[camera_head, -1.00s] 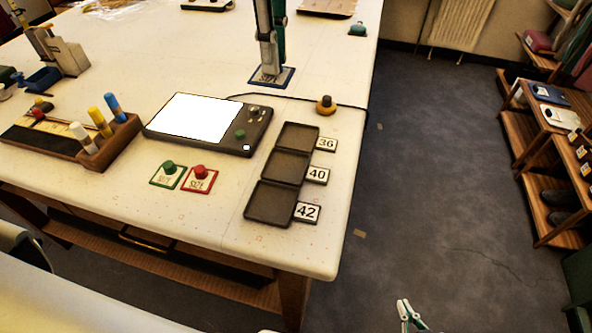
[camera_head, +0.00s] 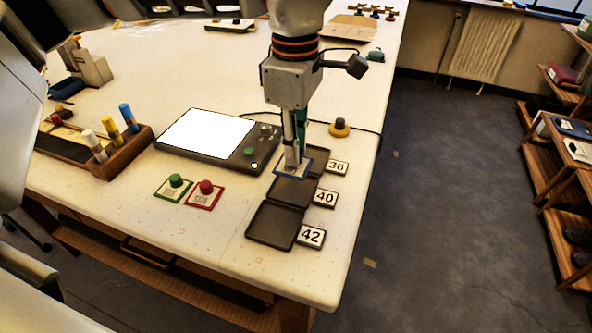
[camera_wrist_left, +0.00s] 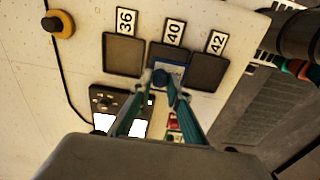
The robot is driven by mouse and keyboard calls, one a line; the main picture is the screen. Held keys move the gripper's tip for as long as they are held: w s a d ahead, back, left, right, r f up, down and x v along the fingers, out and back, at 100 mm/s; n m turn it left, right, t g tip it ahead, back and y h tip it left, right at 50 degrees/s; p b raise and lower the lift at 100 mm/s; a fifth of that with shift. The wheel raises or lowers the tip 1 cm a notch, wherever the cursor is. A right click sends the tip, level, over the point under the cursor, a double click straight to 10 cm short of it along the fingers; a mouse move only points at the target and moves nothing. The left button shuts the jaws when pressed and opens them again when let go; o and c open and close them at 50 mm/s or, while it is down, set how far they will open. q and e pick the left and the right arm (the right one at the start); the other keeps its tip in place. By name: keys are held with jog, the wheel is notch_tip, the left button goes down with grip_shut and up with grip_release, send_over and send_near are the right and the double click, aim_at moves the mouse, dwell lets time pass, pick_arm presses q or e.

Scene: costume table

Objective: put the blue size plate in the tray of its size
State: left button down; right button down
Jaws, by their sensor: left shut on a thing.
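The blue size plate (camera_head: 279,174) is a blue-bordered square with a knob, and its printed size cannot be read. My left gripper (camera_head: 292,166) is shut on its knob and holds it over the row of dark trays. In the head view it overlaps the edge between the 36 tray (camera_head: 319,160) and the 40 tray (camera_head: 291,193). In the left wrist view the plate (camera_wrist_left: 178,68) lies in front of the 40 tray (camera_wrist_left: 157,50). The gap beneath it cannot be judged. The 42 tray (camera_head: 272,225) is empty. My right gripper is not in view.
A green-bordered plate (camera_head: 174,187) and a red-bordered plate (camera_head: 203,194) lie left of the trays. Behind them is a dark panel with a white screen (camera_head: 207,134). A yellow-based black knob (camera_head: 340,128) stands behind the trays. A wooden pen holder (camera_head: 122,155) is at left.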

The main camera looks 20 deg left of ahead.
aim_at(295, 185)
pick_arm(q)
jog(key=shift+f, duration=3)
jog(key=shift+f, duration=0.1)
jog(key=c, duration=1.9)
grip_release()
jog(key=shift+b, duration=0.3)
notch_tip(295, 185, up, 12)
jog(key=shift+r+p, duration=0.15)
jog(key=shift+p, duration=0.5)
